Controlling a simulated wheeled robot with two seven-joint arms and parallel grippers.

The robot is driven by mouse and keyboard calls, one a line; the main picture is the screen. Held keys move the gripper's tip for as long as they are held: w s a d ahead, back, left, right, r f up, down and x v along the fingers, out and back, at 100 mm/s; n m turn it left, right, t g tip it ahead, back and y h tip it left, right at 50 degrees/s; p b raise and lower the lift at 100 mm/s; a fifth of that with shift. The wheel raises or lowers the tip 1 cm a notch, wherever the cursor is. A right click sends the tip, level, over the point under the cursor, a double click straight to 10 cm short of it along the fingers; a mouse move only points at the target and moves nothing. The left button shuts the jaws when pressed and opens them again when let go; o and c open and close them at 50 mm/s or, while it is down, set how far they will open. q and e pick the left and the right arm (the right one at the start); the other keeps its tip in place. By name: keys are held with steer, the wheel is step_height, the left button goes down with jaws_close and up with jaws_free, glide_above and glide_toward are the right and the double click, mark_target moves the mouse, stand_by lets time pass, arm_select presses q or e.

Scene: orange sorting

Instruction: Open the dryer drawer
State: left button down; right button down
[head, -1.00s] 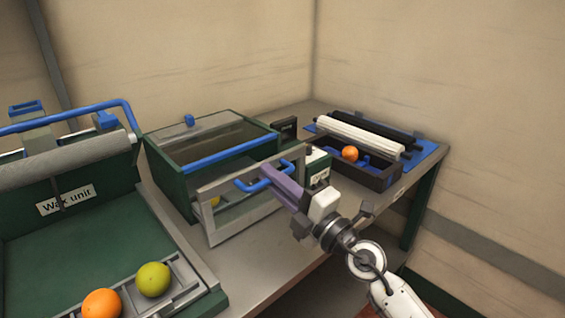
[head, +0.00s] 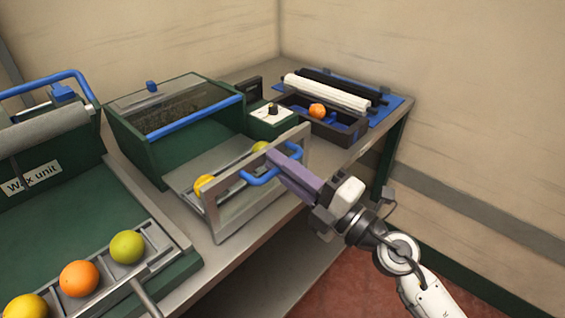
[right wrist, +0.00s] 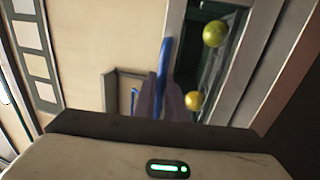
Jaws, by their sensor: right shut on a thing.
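The dryer is a green box (head: 165,160) with a clear lid and a blue front bar. Its drawer (head: 292,150) stands pulled out toward the front right, with a pale frame front. Two yellowish fruits lie in the drawer, one at the left (head: 204,186) and one farther back (head: 260,147). My right gripper (head: 272,172) is shut on the drawer's blue handle (head: 258,179). In the right wrist view the blue handle (right wrist: 166,55) rises between the purple fingers, beside the two fruits. My left gripper is not in view.
The wax unit (head: 60,215) stands at the left, with several fruits on its front rack (head: 150,262). A small box with a dark knob (head: 272,110) stands behind the drawer. A dark tray (head: 345,137) with an orange (head: 317,110) and rollers is at the back right.

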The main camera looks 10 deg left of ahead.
steer(key=c, duration=1.8)
jaws_free()
steer(key=b+v, duration=0.1)
steer(key=v, duration=0.9)
steer(key=shift+s+d+b, duration=0.1)
steer(key=shift+b, duration=0.25)
